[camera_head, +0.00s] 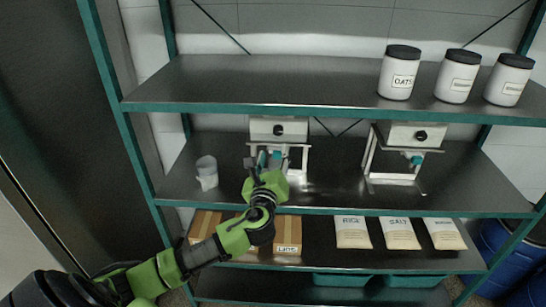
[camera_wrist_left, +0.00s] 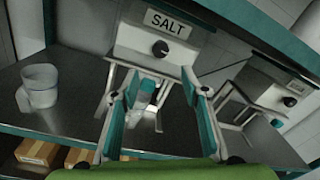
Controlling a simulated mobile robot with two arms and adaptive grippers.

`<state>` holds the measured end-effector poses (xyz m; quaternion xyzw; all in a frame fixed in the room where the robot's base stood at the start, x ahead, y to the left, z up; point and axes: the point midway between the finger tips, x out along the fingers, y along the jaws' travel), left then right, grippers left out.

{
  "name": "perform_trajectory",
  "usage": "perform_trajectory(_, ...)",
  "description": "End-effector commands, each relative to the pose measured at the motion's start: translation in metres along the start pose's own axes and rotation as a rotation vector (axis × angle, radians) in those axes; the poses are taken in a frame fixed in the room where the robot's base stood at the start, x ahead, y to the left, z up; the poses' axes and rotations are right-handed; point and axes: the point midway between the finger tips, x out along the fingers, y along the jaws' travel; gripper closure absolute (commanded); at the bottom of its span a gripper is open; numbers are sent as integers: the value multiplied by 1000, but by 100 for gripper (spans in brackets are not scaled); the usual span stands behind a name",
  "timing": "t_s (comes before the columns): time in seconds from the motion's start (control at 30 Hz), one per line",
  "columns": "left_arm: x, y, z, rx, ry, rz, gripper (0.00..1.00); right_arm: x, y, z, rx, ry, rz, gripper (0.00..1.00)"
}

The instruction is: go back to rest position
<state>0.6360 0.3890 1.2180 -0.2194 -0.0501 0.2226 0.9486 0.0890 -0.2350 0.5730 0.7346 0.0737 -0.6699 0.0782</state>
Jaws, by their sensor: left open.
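My left arm (camera_head: 200,250) reaches in from the lower left to the middle shelf. My left gripper (camera_head: 268,160) is open in front of the left dispenser (camera_head: 278,129). In the left wrist view the two fingers of my gripper (camera_wrist_left: 160,92) stand apart with nothing held between them. The dispenser (camera_wrist_left: 155,42) there carries a SALT label, a black knob and a teal outlet seen between the fingers. Part of its stand is hidden behind the gripper. My right gripper is not in view.
A white cup (camera_head: 207,173) stands left on the middle shelf. A second dispenser (camera_head: 405,135) stands to the right. Jars (camera_head: 398,72) line the upper shelf (camera_head: 250,80). Boxes (camera_head: 287,235) and bags (camera_head: 352,232) lie below. A shelf post (camera_head: 125,140) rises at left; blue barrels (camera_head: 500,245) stand right.

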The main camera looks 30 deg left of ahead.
Motion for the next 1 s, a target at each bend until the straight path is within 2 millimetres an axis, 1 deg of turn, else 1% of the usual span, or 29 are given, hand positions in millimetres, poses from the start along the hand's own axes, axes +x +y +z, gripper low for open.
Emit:
perform_trajectory(0.1,-3,0,0,0,0,0,59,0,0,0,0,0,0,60)
perform_trajectory(0.57,-3,0,0,0,0,0,59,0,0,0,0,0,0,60)
perform_trajectory(0.67,-2,6,-10,-11,15,8,59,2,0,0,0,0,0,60)
perform_trajectory(0.77,0,25,-44,-56,68,38,59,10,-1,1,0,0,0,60)
perform_trajectory(0.87,-2,58,-102,-142,157,94,59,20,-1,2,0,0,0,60)
perform_trajectory(0.9,-4,74,-129,-186,198,124,59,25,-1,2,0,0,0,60)
perform_trajectory(0.97,-10,98,-168,-256,257,172,59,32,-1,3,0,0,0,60)
perform_trajectory(1.0,-16,114,-195,-304,294,208,59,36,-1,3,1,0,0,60)
